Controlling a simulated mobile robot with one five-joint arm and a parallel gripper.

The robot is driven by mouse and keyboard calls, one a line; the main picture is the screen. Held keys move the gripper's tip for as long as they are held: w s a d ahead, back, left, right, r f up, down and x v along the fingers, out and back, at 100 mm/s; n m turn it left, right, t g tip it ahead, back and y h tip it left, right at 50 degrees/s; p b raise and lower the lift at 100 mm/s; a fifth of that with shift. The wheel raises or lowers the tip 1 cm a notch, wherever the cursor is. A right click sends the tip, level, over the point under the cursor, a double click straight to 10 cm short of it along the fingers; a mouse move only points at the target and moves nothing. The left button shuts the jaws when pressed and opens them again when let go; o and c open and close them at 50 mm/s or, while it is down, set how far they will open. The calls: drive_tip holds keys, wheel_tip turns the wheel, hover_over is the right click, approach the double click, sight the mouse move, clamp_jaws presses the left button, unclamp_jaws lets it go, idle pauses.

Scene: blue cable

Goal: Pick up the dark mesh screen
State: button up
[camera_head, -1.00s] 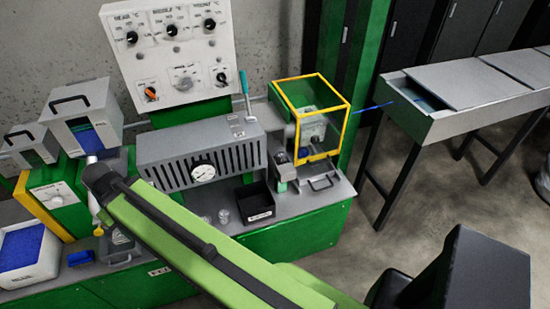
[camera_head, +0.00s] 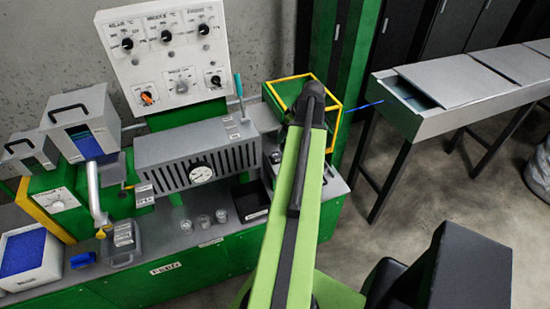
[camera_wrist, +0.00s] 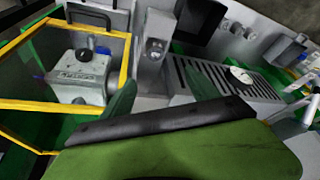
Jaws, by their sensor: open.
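I cannot make out a dark mesh screen for certain in either view. My gripper's two dark green fingers show in the wrist view, spread apart with nothing between them (camera_wrist: 160,88). They are near the yellow-framed clear guard (camera_wrist: 125,75) and the slotted grey barrel cover (camera_wrist: 212,80). In the head view my arm reaches up to the guard (camera_head: 338,118) and covers part of it; my fingers are hidden there. A black open bin (camera_head: 250,200) stands in front of the barrel cover, its right side close to my arm.
Several small clear cups (camera_head: 203,221) stand on the grey bench left of the bin. A control panel (camera_head: 165,60) with knobs rises behind. A blue cable (camera_head: 365,106) runs from the guard towards a grey trough (camera_head: 440,118) at right. Blue pellets (camera_head: 22,252) fill a white container at left.

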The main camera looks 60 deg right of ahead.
drive_tip(key=b, duration=1.2)
hover_over(277, 155)
drive_tip(key=s, duration=0.2)
drive_tip(key=f, duration=1.1)
drive_tip(key=shift+a+f, duration=0.2)
drive_tip(key=shift+a, duration=0.05)
drive_tip(key=shift+w, duration=0.1)
drive_tip(key=shift+p, duration=0.3)
drive_tip(key=b+x, duration=0.5)
drive_tip(key=shift+d+f, duration=0.1)
drive_tip(key=shift+f, duration=0.15)
drive_tip(key=shift+r, duration=0.2)
drive_tip(key=shift+c, duration=0.3)
clamp_jaws()
